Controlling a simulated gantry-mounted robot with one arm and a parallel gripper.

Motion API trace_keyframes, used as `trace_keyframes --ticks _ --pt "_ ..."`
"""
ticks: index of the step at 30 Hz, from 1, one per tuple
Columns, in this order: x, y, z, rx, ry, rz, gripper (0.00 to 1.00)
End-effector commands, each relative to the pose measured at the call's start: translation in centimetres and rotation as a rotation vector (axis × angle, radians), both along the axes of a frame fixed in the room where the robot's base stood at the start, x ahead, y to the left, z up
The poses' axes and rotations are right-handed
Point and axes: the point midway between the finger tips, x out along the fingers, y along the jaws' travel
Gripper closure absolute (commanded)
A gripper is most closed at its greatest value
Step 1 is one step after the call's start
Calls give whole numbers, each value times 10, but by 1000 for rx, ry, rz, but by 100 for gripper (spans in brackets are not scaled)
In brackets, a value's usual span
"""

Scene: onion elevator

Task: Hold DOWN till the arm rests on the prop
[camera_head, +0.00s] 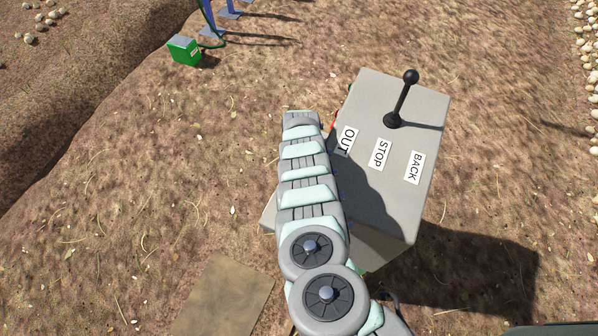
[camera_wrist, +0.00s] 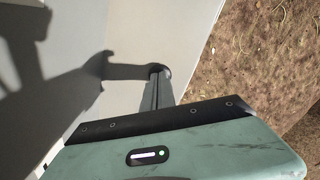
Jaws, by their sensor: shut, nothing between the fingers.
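A grey control box (camera_head: 395,190) stands on the ground, with a black ball-topped lever (camera_head: 401,100) and labels OUT, STOP and BACK on top. A small red part (camera_head: 334,118) shows at its left edge, mostly hidden behind my arm. No control marked DOWN can be read. In the wrist view my gripper (camera_wrist: 160,72) is shut and empty, with its tips close to a pale grey face (camera_wrist: 130,30); I cannot tell whether they touch it. In the head view my arm hides the gripper. The elevator's arm and the prop cannot be made out.
A green box (camera_head: 184,50) stands at the upper left beside blue posts (camera_head: 210,15) on grey feet. A brown flat board (camera_head: 222,298) lies at the bottom. A ditch runs along the left and pale stones lie at the right. Bare ground lies between.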

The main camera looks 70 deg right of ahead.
Motion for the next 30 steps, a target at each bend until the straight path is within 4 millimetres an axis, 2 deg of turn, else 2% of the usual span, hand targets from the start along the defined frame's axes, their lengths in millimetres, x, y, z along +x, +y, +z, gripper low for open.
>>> trace_keyframes --ticks 7,19,30 --pt "0 0 8 0 0 0 100" --pt "0 1 69 0 1 1 100" --pt "0 0 70 1 0 1 100"
